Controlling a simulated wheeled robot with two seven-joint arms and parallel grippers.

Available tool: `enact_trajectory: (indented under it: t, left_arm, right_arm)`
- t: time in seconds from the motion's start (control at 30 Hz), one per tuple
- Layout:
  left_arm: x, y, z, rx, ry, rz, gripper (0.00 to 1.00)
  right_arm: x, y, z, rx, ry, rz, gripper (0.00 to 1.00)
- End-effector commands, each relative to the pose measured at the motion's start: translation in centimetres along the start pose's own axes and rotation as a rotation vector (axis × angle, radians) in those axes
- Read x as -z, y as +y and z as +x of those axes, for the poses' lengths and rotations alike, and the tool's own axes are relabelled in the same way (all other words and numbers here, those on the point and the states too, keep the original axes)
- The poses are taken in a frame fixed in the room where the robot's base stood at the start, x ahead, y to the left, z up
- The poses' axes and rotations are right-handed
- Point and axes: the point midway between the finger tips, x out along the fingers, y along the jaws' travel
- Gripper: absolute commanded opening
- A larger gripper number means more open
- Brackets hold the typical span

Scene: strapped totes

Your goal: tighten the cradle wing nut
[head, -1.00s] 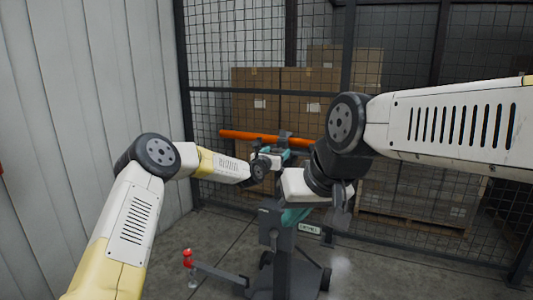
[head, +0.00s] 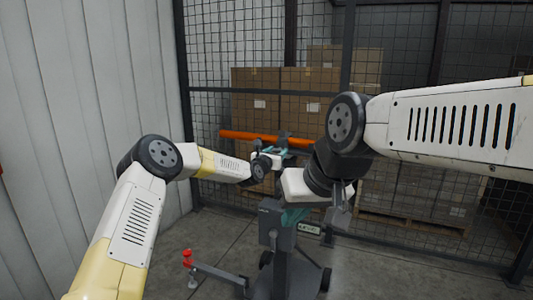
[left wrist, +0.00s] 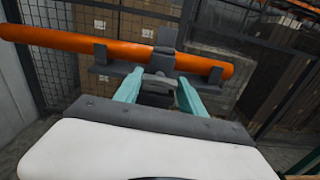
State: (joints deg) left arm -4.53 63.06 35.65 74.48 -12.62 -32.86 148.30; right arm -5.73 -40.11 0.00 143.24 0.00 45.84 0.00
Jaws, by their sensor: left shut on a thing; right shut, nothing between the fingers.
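The cradle (left wrist: 118,72) is a dark grey bracket on a stand, holding a long orange tube (left wrist: 95,45); the tube also shows in the head view (head: 238,135). My left gripper (left wrist: 158,90) has its teal fingers on either side of a small grey piece below the cradle's middle post, which appears to be the wing nut (left wrist: 157,82), and is shut on it. In the head view my left gripper (head: 284,152) is at the cradle, partly hidden.
The stand (head: 277,237) has wheels and a low leg with a red-topped foot (head: 187,258). Behind it are a wire mesh fence (head: 215,60) and stacked cartons (head: 255,100). A pale wall (head: 90,90) is on the left.

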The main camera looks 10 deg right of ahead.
Motion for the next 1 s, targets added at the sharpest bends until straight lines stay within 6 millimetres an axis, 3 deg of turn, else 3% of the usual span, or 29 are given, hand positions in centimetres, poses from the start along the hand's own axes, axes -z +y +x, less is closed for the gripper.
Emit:
enact_trajectory:
  t: [0.27, 1.0]
  left_arm:
    - [-0.06, 0.0, 0.0, 0.0, -0.001, 0.168, 0.07]
    - [-0.06, -0.15, 0.0, -0.001, -0.002, 0.867, 0.07]
  right_arm:
    - [0.0, 0.0, 0.0, 0.0, 0.0, 0.0, 0.0]
    - [0.0, 0.0, 0.0, 0.0, 0.0, 0.0, 0.0]
